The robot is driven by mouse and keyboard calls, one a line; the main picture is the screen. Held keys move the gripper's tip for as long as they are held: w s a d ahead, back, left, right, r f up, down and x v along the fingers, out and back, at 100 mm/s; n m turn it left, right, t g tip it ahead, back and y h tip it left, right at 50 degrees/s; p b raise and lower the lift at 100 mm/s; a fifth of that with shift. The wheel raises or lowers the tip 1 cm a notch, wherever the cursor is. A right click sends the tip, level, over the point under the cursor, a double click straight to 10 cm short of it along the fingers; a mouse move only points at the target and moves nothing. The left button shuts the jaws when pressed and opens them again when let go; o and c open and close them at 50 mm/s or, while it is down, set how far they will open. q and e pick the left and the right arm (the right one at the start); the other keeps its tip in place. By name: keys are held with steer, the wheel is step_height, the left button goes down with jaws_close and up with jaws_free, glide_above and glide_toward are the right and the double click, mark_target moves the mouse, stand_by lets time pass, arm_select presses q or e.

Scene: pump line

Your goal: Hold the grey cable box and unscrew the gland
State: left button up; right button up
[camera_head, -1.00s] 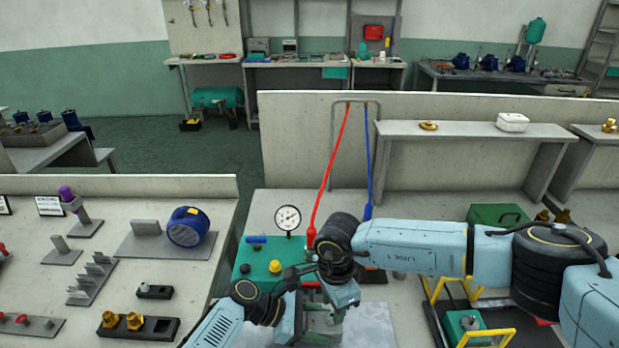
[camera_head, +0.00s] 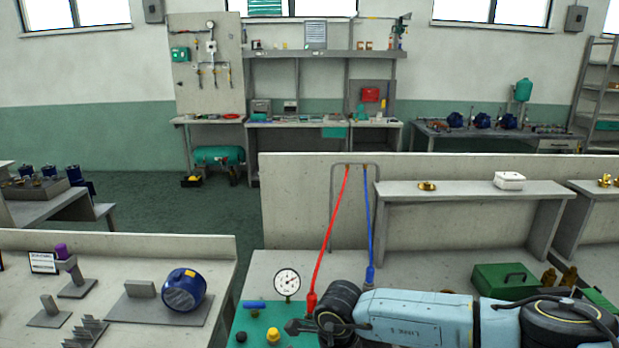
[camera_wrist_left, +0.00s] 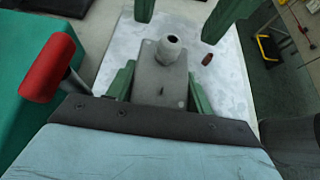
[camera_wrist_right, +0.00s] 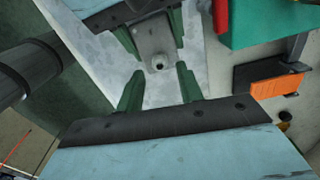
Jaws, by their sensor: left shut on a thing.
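The grey cable box (camera_wrist_left: 158,95) sits between the green fingers of my left gripper (camera_wrist_left: 160,88), which is shut on it. The pale round gland (camera_wrist_left: 170,48) sticks out of the box's end, with a dark hole in its middle. In the right wrist view the box (camera_wrist_right: 153,36) and gland (camera_wrist_right: 158,63) face my right gripper (camera_wrist_right: 160,82). My right gripper's two fingers are apart and empty, with their tips just short of the gland. The head view does not show the box or either gripper's fingers.
A pale mat (camera_wrist_left: 112,40) lies below the box, with a small reddish-brown piece (camera_wrist_left: 207,59) on it. A red handle (camera_wrist_left: 47,68) stands close to my left gripper. An orange block (camera_wrist_right: 278,88) lies right of my right gripper. A gauge (camera_head: 287,282) stands by the green panel.

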steer(key=shift+f, duration=1.55)
steer(key=c, duration=0.8)
steer(key=n, duration=0.4)
steer(key=shift+n, duration=0.4)
steer(key=n, duration=0.5)
steer(key=o, duration=0.8)
steer(key=shift+n, duration=0.3)
steer(key=shift+r, duration=0.15)
